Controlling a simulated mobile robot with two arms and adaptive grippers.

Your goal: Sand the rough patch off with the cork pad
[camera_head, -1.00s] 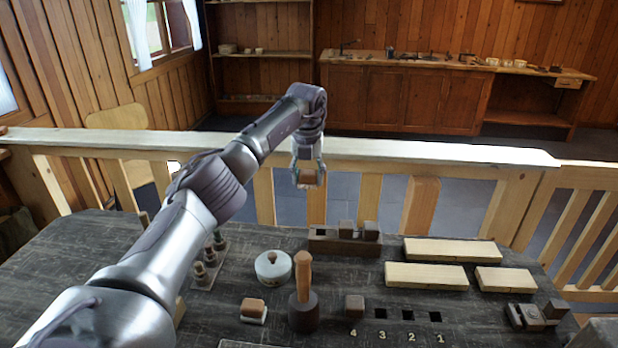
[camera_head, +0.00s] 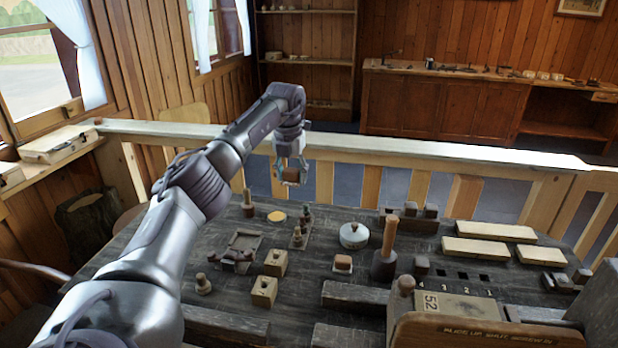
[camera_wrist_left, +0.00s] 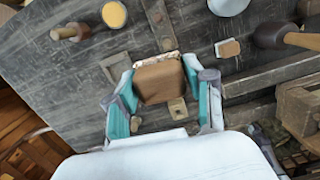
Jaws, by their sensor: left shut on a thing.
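My left gripper (camera_head: 291,177) is shut on a brown wooden block (camera_wrist_left: 160,82). The block has a pale, ragged strip along its far edge in the left wrist view. In the head view the gripper holds the block (camera_head: 291,174) up in the air, with the railing behind it. A small tan-brown pad on a whitish base, which looks like the cork pad (camera_head: 343,262), lies on the dark table (camera_head: 310,285). It also shows in the left wrist view (camera_wrist_left: 229,48), to the right of the held block and apart from it.
A white round lidded pot (camera_head: 354,236) and a wooden-handled mallet (camera_head: 384,262) stand near the pad. Pale boards (camera_head: 489,230) lie at the right. Small wooden blocks (camera_head: 264,291) stand front centre. A wooden box (camera_head: 470,335) fills the lower right. A railing (camera_head: 380,150) runs behind.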

